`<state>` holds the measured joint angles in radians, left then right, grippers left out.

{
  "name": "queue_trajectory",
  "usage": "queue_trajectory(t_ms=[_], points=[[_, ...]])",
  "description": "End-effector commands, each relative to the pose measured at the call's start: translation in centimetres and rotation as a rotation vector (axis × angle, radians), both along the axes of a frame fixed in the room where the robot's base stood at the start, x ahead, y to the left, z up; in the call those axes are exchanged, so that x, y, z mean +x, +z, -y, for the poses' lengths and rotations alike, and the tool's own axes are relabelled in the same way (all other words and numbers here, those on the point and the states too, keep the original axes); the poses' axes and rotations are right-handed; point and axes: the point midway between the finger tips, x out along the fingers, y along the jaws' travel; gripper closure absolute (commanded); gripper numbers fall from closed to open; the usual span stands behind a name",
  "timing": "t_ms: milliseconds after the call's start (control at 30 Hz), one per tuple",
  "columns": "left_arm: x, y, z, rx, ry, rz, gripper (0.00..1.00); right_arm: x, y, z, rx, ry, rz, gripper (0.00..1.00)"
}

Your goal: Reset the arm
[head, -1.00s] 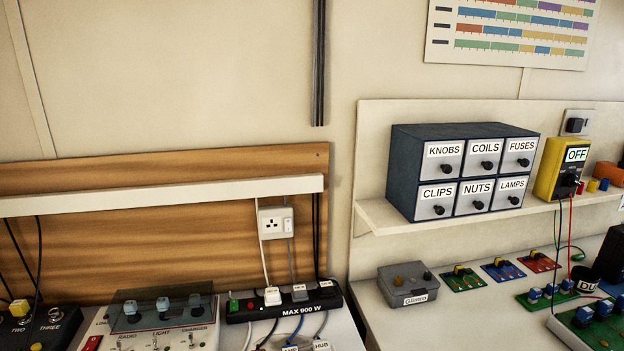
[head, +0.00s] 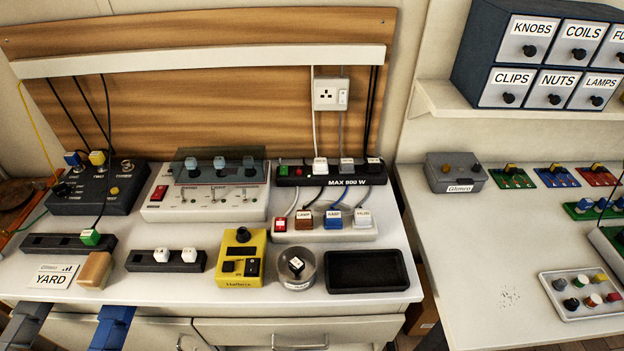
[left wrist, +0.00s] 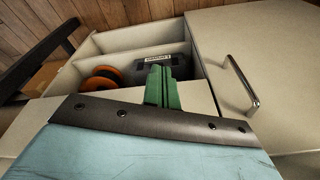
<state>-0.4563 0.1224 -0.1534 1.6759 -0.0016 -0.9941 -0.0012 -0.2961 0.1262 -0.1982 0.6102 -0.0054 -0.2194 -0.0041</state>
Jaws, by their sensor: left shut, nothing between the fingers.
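In the left wrist view my left gripper (left wrist: 163,88) shows as green fingers. They are closed together with nothing between them, in front of an open drawer (left wrist: 112,40). The drawer holds an orange reel (left wrist: 102,84) and a dark grey item with a white label (left wrist: 158,64), partly hidden behind the fingers. I cannot tell whether the fingers touch the drawer.
A knob tray (head: 583,293) lies on the right bench. A drawer cabinet (head: 487,45) stands on the shelf. A metal handle (left wrist: 240,86) juts out right of the drawer.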

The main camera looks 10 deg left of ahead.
Motion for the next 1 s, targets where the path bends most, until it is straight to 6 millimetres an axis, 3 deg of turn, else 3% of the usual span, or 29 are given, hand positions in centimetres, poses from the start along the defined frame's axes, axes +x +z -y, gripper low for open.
queue_trajectory(t_ms=[33,200,433,600,700,1000], points=[[-1.0,-2.3,-0.4,0.005,-0.003,-0.018,1.00,0.0,0.0,0.0,0.000,0.000,0.001,0.70],[-4.7,-8.7,-1.6,0.018,-0.013,-0.052,1.00,0.1,0.0,0.0,0.000,0.000,0.001,0.70],[-11.4,-14.9,-3.8,0.036,-0.026,-0.097,1.00,0.2,0.0,0.0,0.000,0.000,0.003,0.70],[-15.5,-17.0,-5.1,0.045,-0.032,-0.118,1.00,0.3,0.0,0.0,0.000,0.000,0.004,0.70],[-16.9,-17.5,-5.6,0.048,-0.035,-0.124,1.00,0.3,0.0,0.0,0.000,0.000,0.004,0.70],[-17.6,-17.7,-5.8,0.048,-0.035,-0.127,1.00,0.3,0.0,0.0,0.000,0.000,0.004,0.70]])
